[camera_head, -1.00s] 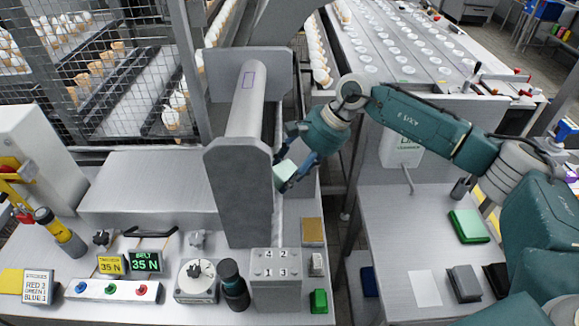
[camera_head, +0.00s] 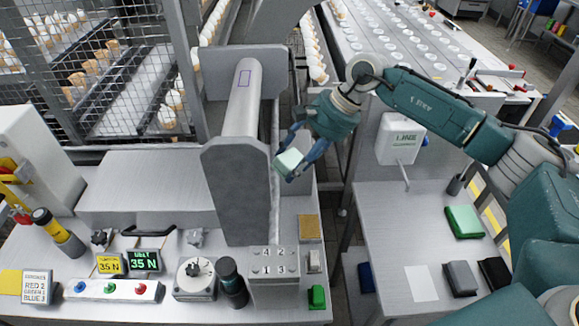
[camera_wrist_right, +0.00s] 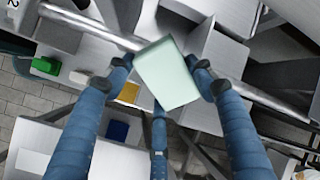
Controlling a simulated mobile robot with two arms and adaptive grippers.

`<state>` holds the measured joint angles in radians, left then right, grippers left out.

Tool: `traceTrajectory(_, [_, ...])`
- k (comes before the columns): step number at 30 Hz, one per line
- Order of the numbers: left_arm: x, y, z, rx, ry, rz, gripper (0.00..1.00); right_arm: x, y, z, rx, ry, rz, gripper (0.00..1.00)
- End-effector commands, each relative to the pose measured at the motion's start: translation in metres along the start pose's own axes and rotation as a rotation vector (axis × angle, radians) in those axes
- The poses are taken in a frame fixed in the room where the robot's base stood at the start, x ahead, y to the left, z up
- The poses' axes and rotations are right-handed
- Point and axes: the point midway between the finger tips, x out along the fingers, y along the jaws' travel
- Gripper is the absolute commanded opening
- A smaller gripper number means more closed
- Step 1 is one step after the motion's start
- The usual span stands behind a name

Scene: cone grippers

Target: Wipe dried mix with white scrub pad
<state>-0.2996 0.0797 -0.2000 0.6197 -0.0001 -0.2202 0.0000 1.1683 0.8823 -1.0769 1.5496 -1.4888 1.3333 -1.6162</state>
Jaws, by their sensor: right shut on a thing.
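A pale, whitish-green scrub pad (camera_head: 288,163) is held in my right gripper (camera_head: 290,167), just right of the upright grey plate at the end of the roller. The right wrist view shows the pad (camera_wrist_right: 168,76) between the blue fingers of the right gripper (camera_wrist_right: 160,74). I cannot tell whether the pad touches the plate. The steel roller (camera_head: 241,110) carries a thin purple rectangular outline on its top. I cannot make out any dried mix. My left gripper is not in view.
The grey end plate (camera_head: 237,195) stands close left of my right gripper. A control bench with a numbered box (camera_head: 273,262), a tan pad (camera_head: 309,228) and a green block (camera_head: 316,297) lies below. A side table (camera_head: 400,230) at right holds a green pad (camera_head: 464,221) and dark blocks.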

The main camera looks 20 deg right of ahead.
Motion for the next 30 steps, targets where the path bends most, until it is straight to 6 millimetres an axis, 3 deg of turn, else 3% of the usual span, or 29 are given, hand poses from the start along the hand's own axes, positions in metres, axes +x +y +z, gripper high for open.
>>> traceTrajectory(3, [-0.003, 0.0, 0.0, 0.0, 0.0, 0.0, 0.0, -0.011, -0.001, 0.0, -0.001, 0.001, -0.002, 0.4])
traceTrajectory(14, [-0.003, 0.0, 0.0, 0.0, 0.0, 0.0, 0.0, -0.015, -0.001, 0.0, -0.001, 0.001, -0.002, 0.4])
traceTrajectory(24, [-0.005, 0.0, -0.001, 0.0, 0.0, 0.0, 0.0, -0.04, -0.001, 0.0, 0.0, 0.001, -0.003, 0.4])
traceTrajectory(30, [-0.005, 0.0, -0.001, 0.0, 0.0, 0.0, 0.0, -0.044, -0.001, 0.0, -0.001, 0.0, -0.002, 0.4])
